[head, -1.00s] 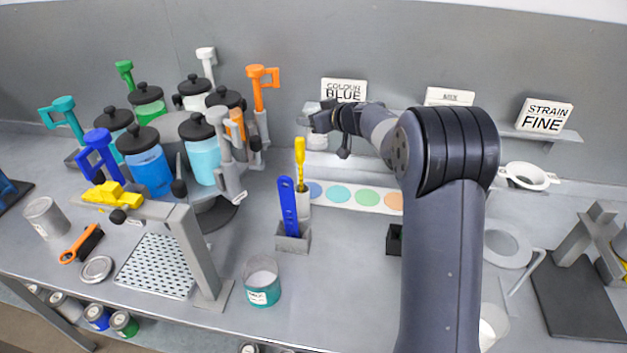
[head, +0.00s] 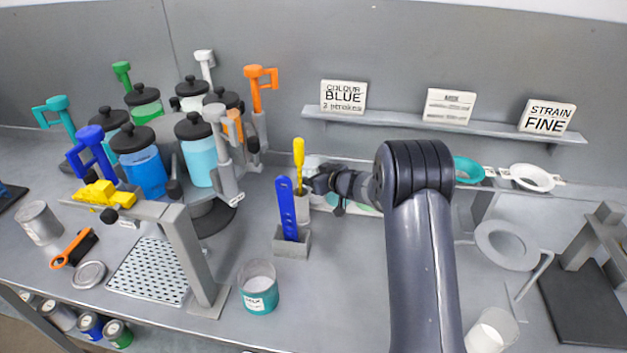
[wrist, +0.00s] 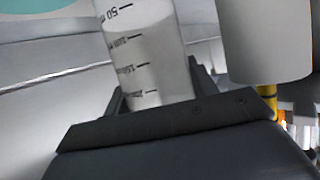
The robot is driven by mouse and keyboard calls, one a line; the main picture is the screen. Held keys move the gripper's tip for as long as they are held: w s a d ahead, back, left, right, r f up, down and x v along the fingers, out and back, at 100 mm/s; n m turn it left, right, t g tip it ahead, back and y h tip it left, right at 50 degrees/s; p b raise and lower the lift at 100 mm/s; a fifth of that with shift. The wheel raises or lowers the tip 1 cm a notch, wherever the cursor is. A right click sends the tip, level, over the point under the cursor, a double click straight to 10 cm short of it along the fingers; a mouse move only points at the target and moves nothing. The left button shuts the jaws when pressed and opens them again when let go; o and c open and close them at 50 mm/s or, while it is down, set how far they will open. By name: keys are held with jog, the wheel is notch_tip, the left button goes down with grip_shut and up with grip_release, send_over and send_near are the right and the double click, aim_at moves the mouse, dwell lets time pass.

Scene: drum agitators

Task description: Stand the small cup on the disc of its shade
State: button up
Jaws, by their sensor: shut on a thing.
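My gripper (head: 318,182) is shut on the small cup (wrist: 145,50), a clear graduated cup with pale contents between the jaws in the wrist view. In the head view only a pale bit of the cup (head: 312,163) shows at the fingertips, just right of the yellow-handled tool. The strip of coloured discs lies under my gripper and wrist. A green disc (head: 366,209) shows partly below my wrist; the other discs are mostly hidden. I cannot tell the cup's own shade, or whether its base touches a disc.
The yellow-handled tool (head: 299,160) and the blue tool (head: 287,208) in its block stand close left of my gripper. A white cylinder (wrist: 265,40) is close right of the cup in the wrist view. A sign (head: 343,96) reads "COLOUR BLUE". A glass (head: 258,287) stands in front.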

jog(key=shift+f, duration=0.65)
jog(key=shift+f, duration=0.2)
jog(key=o, duration=0.7)
jog(key=shift+r, duration=0.2)
jog(key=b+v, duration=0.1)
jog(key=v, duration=0.6)
jog(key=shift+s+d, duration=0.2)
jog(key=shift+r, duration=0.1)
